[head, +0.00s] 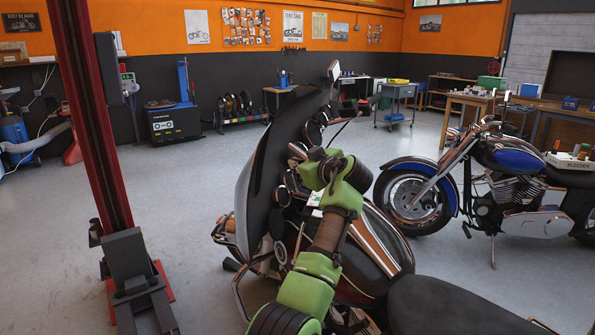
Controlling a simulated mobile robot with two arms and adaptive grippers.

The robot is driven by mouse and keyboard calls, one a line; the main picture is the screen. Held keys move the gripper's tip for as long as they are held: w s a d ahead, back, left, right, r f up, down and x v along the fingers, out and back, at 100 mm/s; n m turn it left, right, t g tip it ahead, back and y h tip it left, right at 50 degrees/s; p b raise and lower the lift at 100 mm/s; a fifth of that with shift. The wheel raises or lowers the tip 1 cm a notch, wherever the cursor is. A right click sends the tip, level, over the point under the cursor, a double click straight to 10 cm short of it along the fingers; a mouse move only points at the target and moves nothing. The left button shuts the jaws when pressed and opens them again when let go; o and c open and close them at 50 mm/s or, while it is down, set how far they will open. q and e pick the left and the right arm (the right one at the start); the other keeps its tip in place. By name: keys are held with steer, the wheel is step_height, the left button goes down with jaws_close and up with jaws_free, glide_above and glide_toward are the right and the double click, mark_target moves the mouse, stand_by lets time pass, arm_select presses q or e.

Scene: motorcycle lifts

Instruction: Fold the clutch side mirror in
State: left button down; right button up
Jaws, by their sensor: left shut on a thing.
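The near motorcycle, with a tall dark windscreen (279,143), a brown and silver tank (383,246) and a black seat (447,309), stands in front of me, its front pointing up and left. My left gripper (319,158), green and black, reaches over its handlebar area. It is shut on the clutch side mirror, which is mostly hidden behind the hand, so its exact angle is unclear. The other mirror (334,71) stands up on its stalk beyond the windscreen, clear of the gripper. My right gripper is out of view.
A red lift post (92,120) with a dark base stands at left. A blue motorcycle (510,152) stands close on the right. Open grey floor (165,200) lies left of the near motorcycle.

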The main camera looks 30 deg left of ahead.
arm_select(q)
steer(key=shift+w+r, duration=0.2)
stand_by(0.4)
steer(key=c, duration=2)
jaws_free()
steer(key=shift+c, duration=0.2)
steer(key=shift+d, duration=0.1)
steer(key=v, duration=1.1)
steer(key=shift+d, duration=0.45)
steer(key=shift+s, duration=0.1)
